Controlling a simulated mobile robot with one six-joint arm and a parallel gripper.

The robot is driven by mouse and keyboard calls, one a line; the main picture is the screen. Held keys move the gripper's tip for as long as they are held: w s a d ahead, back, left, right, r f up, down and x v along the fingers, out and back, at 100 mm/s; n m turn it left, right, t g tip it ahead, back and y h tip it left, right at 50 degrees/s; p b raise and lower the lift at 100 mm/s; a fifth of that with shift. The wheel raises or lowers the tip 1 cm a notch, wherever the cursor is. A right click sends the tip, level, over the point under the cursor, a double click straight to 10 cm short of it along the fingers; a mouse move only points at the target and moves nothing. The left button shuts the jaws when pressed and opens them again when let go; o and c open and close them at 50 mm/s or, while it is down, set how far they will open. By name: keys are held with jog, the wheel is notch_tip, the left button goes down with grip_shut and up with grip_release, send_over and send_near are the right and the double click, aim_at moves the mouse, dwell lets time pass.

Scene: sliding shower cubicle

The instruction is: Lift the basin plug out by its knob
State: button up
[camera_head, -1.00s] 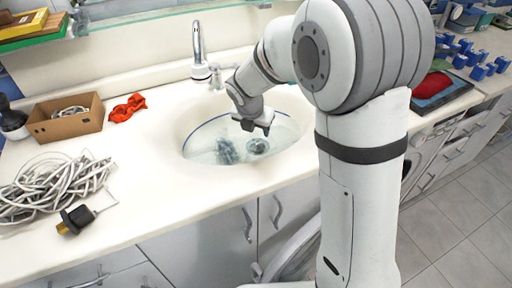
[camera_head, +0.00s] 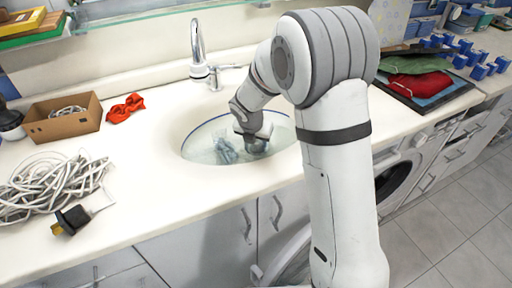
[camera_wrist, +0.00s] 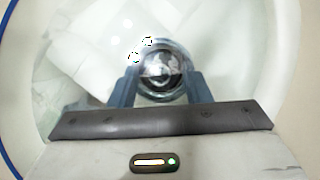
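The basin (camera_head: 197,157) is set in the pale counter and has a glossy, bluish, watery-looking inside. My gripper (camera_head: 256,150) reaches down into its right part and hides the plug in the head view. In the wrist view the plug (camera_wrist: 162,88) is a round chrome piece with a shiny, dark-reflecting knob (camera_wrist: 161,66) at its middle. The two blue-grey fingers of my gripper (camera_wrist: 162,76) stand open, one on each side of the knob. I cannot tell whether either finger touches it.
The tap (camera_head: 197,45) stands behind the basin. A cardboard box (camera_head: 62,118), a red item (camera_head: 126,107), a white cable coil (camera_head: 50,188) and a black plug (camera_head: 70,220) lie to the left. Folded cloths (camera_head: 418,85) lie on the right.

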grip_shut()
dwell(0.3)
notch_tip(320, 180, up, 10)
jog(key=r+p, duration=0.1)
jog(key=p, duration=0.2)
notch_tip(320, 180, up, 10)
jog(key=p, duration=1)
send_over(257, 142)
jog(key=shift+w+r, duration=0.1)
jog(key=shift+a, duration=0.1)
